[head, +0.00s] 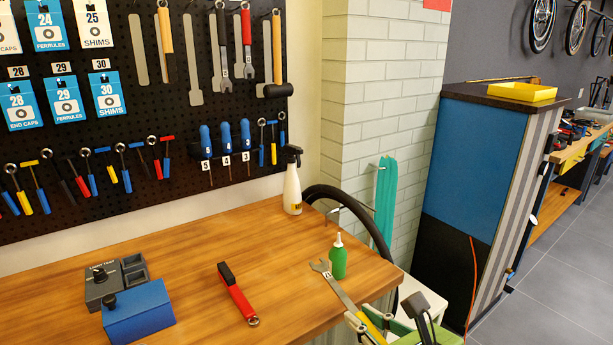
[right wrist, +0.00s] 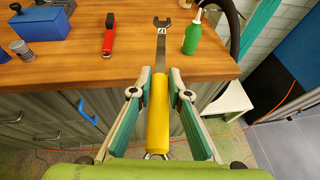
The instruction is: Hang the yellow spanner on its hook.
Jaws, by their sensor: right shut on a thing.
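The spanner has a long grey shank with an open-ended head and a yellow handle; it shows in the head view (head: 342,291) and the right wrist view (right wrist: 158,115). My right gripper (head: 372,325) is shut on the yellow handle, with a finger on each side in the right wrist view (right wrist: 160,88). The spanner's head points away from the gripper, towards the workbench, near the green bottle. Tools hang from hooks on the black pegboard (head: 110,125); which hook belongs to the yellow spanner I cannot tell. My left gripper is not in view.
On the wooden workbench (head: 200,250) are a red-handled tool (head: 238,296), a green bottle (head: 338,258), a white spray bottle (head: 292,185) and a blue box (head: 138,312). A tyre (head: 345,205) stands beyond the right edge.

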